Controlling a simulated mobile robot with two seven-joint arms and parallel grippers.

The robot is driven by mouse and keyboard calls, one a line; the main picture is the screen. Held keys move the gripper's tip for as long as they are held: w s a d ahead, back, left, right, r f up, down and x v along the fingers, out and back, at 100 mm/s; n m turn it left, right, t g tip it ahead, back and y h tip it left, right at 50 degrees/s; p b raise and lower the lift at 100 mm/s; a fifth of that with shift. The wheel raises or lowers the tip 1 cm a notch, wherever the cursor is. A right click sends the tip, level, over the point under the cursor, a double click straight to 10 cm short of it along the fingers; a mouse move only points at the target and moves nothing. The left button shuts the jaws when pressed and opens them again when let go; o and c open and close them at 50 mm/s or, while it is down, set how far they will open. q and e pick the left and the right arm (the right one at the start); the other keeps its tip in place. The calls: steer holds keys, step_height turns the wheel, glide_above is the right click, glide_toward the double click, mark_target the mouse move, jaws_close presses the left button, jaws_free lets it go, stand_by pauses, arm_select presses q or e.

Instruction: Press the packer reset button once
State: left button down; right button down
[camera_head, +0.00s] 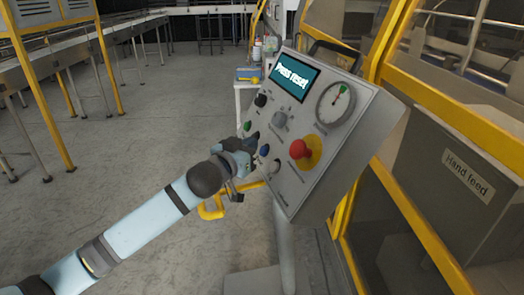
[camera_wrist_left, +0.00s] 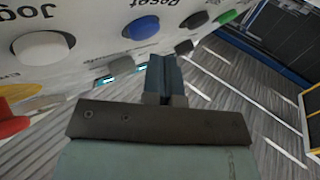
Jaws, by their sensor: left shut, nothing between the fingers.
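The grey control panel (camera_head: 325,185) stands tilted on a post, its screen (camera_head: 294,74) reading "Press reset". The blue reset button (camera_head: 264,150) is on its lower left part; it also shows in the left wrist view (camera_wrist_left: 144,27) beside the label "Reset". My left gripper (camera_head: 252,142) is shut and empty, with its tips close to the panel's left side by the blue button. In the left wrist view the fingertips (camera_wrist_left: 162,72) are apart from the blue button in the picture. Whether they touch the panel, I cannot tell. My right gripper is not in view.
A white button (camera_wrist_left: 43,48) labelled "Jog", a black button (camera_wrist_left: 193,20) and a green button (camera_wrist_left: 226,17) flank the blue one. A red mushroom button (camera_head: 299,149) sits on yellow to the right.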

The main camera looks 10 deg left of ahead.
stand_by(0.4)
arm_select(q)
steer(key=shift+w+d+f, duration=0.2)
steer(key=shift+d+f, duration=0.05)
steer(key=shift+d, duration=0.05)
steer(key=shift+w+d+f, duration=0.15)
steer(key=shift+d+f, duration=0.05)
steer(key=shift+d, duration=0.05)
stand_by(1.0)
steer(key=shift+r, duration=0.1)
steer(key=shift+s+a+r+p, duration=0.3)
steer(key=shift+s+a+p, duration=0.1)
steer(key=shift+a+p, duration=0.15)
steer(key=shift+r, duration=0.1)
steer(key=a+p, duration=0.1)
steer(key=s+a+r+p, duration=0.2)
steer(key=shift+s+a+r, duration=0.15)
steer(key=shift+a, duration=0.2)
